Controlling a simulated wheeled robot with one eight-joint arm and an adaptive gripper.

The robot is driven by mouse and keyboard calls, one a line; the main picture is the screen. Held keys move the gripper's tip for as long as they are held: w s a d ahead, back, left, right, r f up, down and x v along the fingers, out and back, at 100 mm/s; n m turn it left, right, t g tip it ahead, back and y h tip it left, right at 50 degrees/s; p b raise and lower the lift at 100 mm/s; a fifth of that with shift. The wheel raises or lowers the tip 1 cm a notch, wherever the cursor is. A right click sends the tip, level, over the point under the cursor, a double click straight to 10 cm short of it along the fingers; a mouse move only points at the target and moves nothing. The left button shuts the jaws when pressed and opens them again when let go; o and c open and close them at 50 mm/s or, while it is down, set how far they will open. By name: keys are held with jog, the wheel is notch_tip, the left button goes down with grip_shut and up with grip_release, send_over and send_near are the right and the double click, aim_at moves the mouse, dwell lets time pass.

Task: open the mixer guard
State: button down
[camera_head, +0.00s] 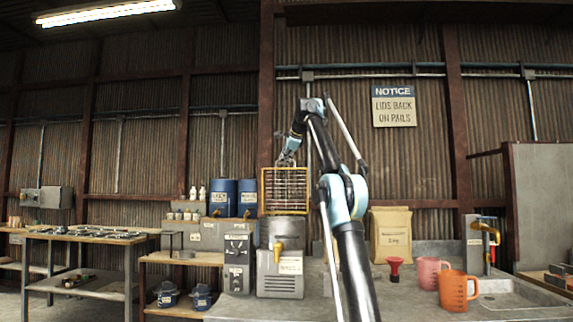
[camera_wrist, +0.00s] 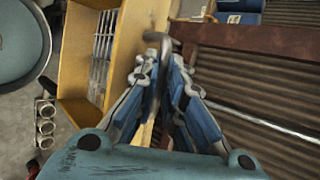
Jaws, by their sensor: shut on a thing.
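The mixer guard (camera_head: 263,190) is a yellow frame with grey bars. In the head view it stands upright above the grey mixer (camera_head: 280,285). In the wrist view its yellow frame and bars (camera_wrist: 75,60) fill the upper left. My gripper (camera_head: 287,158) is at the guard's top edge. In the wrist view my gripper (camera_wrist: 166,58) is shut on the guard's grey curved handle (camera_wrist: 160,42), which passes between the fingertips. The fingers partly hide the handle.
Blue drums (camera_head: 222,197) stand left of the guard. A corrugated wall with a rusty beam is close behind the guard.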

jog(key=shift+a+r, duration=0.1)
jog(key=shift+r, duration=0.05)
jog(key=c, duration=2)
grip_release()
jog(key=o, duration=0.3)
jog(key=shift+s+r, duration=0.1)
jog(key=shift+s, duration=0.15)
jog(key=shift+w, duration=0.15)
jog(key=shift+v, duration=3.65)
